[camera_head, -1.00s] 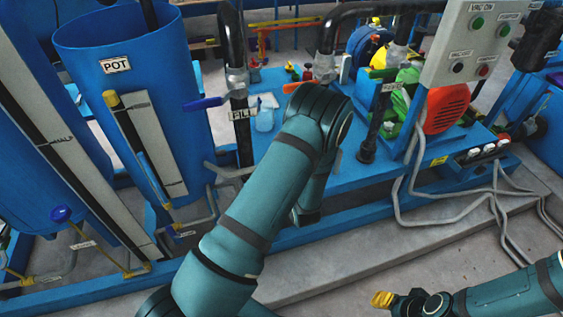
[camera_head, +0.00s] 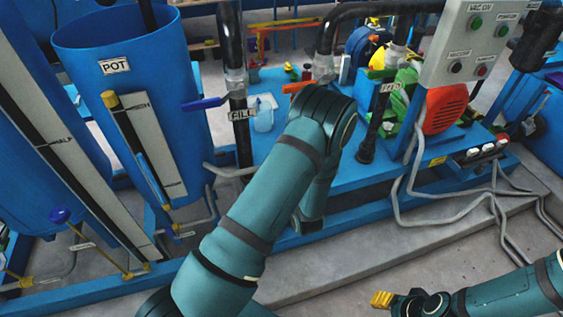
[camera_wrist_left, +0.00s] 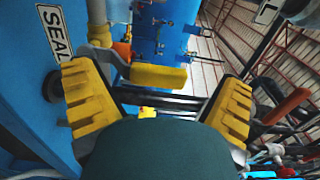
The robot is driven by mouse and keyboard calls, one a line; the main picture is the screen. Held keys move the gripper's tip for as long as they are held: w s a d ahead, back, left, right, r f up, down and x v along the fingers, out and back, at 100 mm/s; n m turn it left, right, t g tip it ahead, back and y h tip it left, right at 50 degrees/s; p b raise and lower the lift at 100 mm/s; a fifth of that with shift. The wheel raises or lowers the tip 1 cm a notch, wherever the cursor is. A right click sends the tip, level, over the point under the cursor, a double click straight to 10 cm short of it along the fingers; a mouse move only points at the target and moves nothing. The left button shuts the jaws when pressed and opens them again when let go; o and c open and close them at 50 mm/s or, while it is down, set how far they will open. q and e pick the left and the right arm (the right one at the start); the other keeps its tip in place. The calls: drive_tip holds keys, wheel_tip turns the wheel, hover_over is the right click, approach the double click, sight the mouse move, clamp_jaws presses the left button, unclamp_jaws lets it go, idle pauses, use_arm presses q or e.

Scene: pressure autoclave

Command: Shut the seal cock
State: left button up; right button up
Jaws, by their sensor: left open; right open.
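In the left wrist view, a label reading SEAL (camera_wrist_left: 55,30) is on a blue surface at the upper left. A yellow handle (camera_wrist_left: 158,77) beside it lies across the space between the fingers of my left gripper (camera_wrist_left: 160,103). I take this handle for the seal cock, though the label is not right on it. The left gripper is open, with one yellow fingertip on each side of the handle; contact cannot be told. In the head view my left arm hides the left gripper and the cock. My right gripper (camera_head: 383,300) is open and empty at the lower right, over the floor.
A blue tank labelled POT (camera_head: 114,66) stands at the left, with a blue lever (camera_head: 203,103) near the black FILL pipe. A red-orange motor (camera_head: 446,108) and a grey button box (camera_head: 478,42) are at the right. Grey hoses (camera_head: 400,195) hang in front.

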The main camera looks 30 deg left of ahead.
use_arm(q)
drive_tip(key=v, duration=1)
drive_tip(key=shift+a, duration=0.1)
